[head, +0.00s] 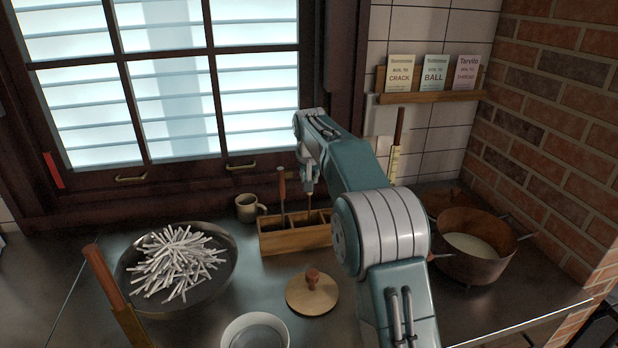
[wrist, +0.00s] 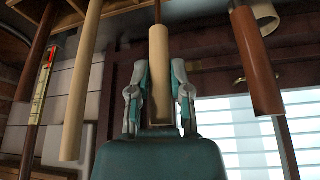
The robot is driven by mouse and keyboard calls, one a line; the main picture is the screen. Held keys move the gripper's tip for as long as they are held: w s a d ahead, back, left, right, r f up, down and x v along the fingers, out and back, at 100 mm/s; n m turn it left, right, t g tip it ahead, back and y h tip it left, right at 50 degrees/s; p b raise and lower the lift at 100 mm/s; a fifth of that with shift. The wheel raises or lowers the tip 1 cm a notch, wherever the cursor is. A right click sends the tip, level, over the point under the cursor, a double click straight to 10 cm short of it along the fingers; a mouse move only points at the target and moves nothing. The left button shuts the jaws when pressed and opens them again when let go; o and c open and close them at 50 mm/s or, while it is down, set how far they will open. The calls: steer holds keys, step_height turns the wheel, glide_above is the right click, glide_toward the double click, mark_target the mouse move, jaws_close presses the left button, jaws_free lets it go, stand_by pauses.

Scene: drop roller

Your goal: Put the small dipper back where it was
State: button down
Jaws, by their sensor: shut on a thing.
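My gripper (head: 308,186) is over the right part of the wooden divided box (head: 285,241) in the head view. In the wrist view my gripper (wrist: 161,75) is shut on a pale wooden handle (wrist: 170,55), one finger on each side. I take this as the small dipper. Its thin stem (head: 309,207) runs down toward the box in the head view. Its lower end is hidden, so I cannot tell whether it touches the box floor. A brown-handled tool (head: 282,188) stands in the left compartment; a brown handle (wrist: 256,75) also shows in the wrist view.
A mug (head: 247,208) stands behind the box. A pan of white sticks (head: 178,264) is at left, a round lid (head: 312,292) and bowl (head: 255,333) in front. A copper pot (head: 474,248) is at right. Another pale handle (wrist: 80,95) shows in the wrist view.

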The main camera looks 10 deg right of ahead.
steer(key=shift+d+f, duration=0.1)
steer(key=shift+d, duration=0.35)
steer(key=c, duration=0.6)
jaws_free()
steer(key=shift+d, duration=0.1)
steer(key=shift+o, duration=0.2)
steer(key=shift+a, duration=0.45)
steer(key=d+v, duration=0.1)
steer(key=v, duration=1.1)
steer(key=shift+a, duration=0.35)
